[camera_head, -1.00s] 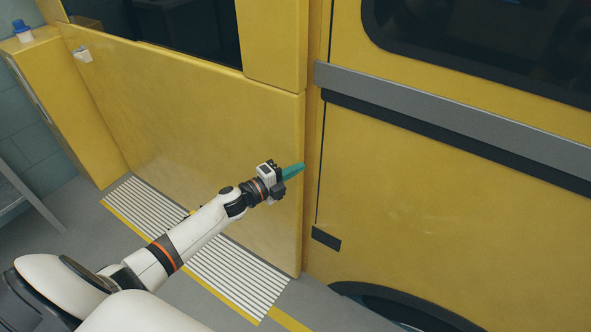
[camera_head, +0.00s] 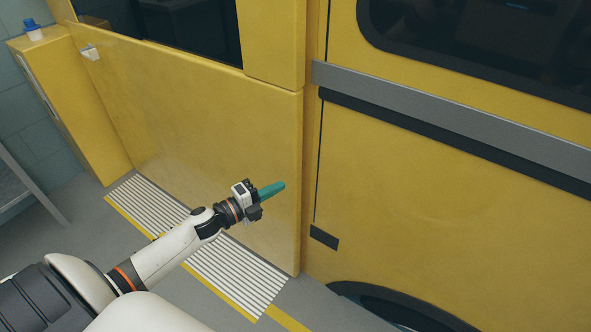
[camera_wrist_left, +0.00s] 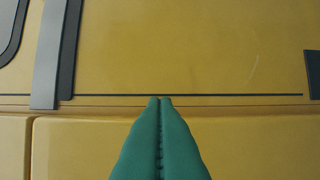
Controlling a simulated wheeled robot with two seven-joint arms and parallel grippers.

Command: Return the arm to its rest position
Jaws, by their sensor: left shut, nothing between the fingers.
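My left gripper (camera_head: 273,190) has green fingers and is shut with nothing between them. In the head view my left arm comes in from the lower left, and the gripper is held in the air in front of the yellow rear ramp panel (camera_head: 190,130), near that panel's right edge. In the left wrist view the two closed green fingers (camera_wrist_left: 160,101) point at the yellow vehicle side, with the seam line just beyond their tips. I cannot tell the exact gap to the surface. My right gripper is in neither view.
The yellow vehicle body (camera_head: 430,210) with a grey rail (camera_head: 450,118) fills the right. A ribbed floor strip (camera_head: 235,275) with yellow edging lies below the panel. A yellow cabinet (camera_head: 70,90) with a blue-capped item (camera_head: 32,29) stands at the far left. Grey floor is open at lower left.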

